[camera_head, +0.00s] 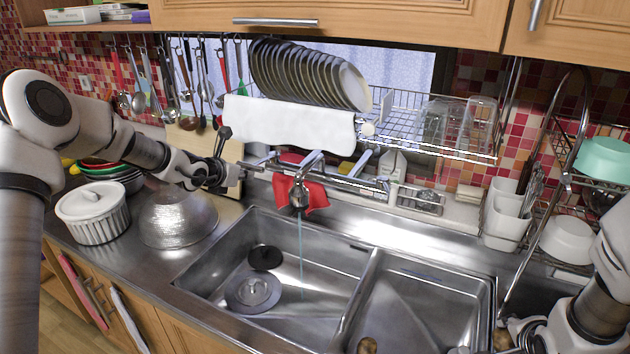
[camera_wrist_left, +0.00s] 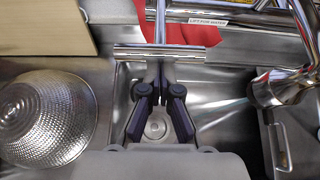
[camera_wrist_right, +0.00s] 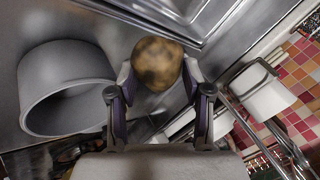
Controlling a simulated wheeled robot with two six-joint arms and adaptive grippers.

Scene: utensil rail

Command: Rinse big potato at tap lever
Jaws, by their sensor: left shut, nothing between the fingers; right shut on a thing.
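A brown potato (camera_wrist_right: 157,63) sits between the fingers of my right gripper (camera_wrist_right: 158,85) in the right wrist view, which is shut on it. In the head view my right arm is at the lower right, with its gripper largely cut off. The tap (camera_head: 300,190) stands behind the sink, and a thin water stream (camera_head: 301,255) falls from its spout into the left basin. My left gripper (camera_head: 240,170) is shut and empty, left of the spout, close to a metal bar of the tap (camera_wrist_left: 160,53). Whether it touches the bar or lever is unclear.
The left basin (camera_head: 215,262) holds a drain cover (camera_head: 253,291). A brown round thing (camera_head: 367,346) shows at the bottom edge. A metal colander (camera_head: 178,218) and white lidded pot (camera_head: 93,210) stand left. A dish rack (camera_head: 420,135) hangs above; a grey round container (camera_wrist_right: 65,90) is beside my right gripper.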

